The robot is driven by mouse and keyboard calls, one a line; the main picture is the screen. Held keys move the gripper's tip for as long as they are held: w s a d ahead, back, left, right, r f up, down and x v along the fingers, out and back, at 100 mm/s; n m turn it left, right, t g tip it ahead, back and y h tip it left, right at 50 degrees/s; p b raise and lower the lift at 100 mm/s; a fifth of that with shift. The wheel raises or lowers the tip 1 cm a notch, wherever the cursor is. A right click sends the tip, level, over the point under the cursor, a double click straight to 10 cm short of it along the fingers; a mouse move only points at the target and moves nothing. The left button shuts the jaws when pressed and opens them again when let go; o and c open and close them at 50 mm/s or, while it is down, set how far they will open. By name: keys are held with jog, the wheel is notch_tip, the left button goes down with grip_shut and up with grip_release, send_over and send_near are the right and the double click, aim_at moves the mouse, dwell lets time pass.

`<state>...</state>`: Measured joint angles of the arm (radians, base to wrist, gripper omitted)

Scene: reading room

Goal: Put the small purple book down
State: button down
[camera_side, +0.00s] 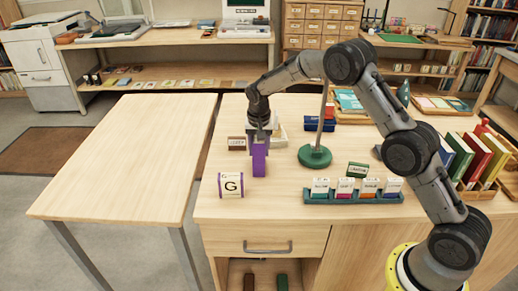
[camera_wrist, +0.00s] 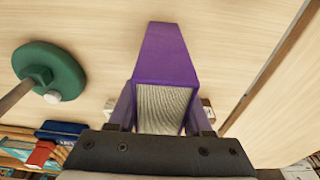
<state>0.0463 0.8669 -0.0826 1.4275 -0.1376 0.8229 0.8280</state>
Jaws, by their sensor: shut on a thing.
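The small purple book (camera_side: 259,160) is upright in my gripper (camera_side: 261,140) over the left part of the wooden desk (camera_side: 270,208). In the wrist view the purple book (camera_wrist: 164,55) shows its cover and its pale page edges, between the two fingers of my gripper (camera_wrist: 160,118). My gripper is shut on the book. I cannot tell whether the book's lower end touches the desk top.
A white block marked G (camera_side: 231,184) with purple edges stands just front-left of the book. A green lamp base (camera_side: 314,157) and a teal rack of labelled cards (camera_side: 353,198) are to the right. The table (camera_side: 120,155) at left is bare.

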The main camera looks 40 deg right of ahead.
jog(key=shift+c, duration=1.6)
grip_release()
jog(key=r, duration=0.8)
jog(key=s+a+r, duration=0.1)
jog(key=r, duration=0.3)
jog(key=shift+s+a, duration=0.1)
jog(key=shift+s+r, duration=0.25)
jog(key=shift+r, duration=0.2)
jog(key=s+a+r+n+t, duration=0.1)
jog(key=s+r+n, duration=0.1)
jog(key=s+r, duration=0.6)
jog(key=s+a+r+n+t, duration=0.1)
jog(key=s+r+n, duration=0.25)
jog(key=s, duration=0.85)
jog(key=s+f+n+t, duration=0.1)
jog(key=s, duration=0.8)
jog(key=s+a+f+n+t+y, duration=0.1)
jog(key=s+f+n, duration=0.1)
jog(key=s, duration=0.7)
jog(key=shift+s+a+f, duration=0.15)
jog(key=shift+a+f, duration=0.05)
jog(key=shift+a, duration=0.1)
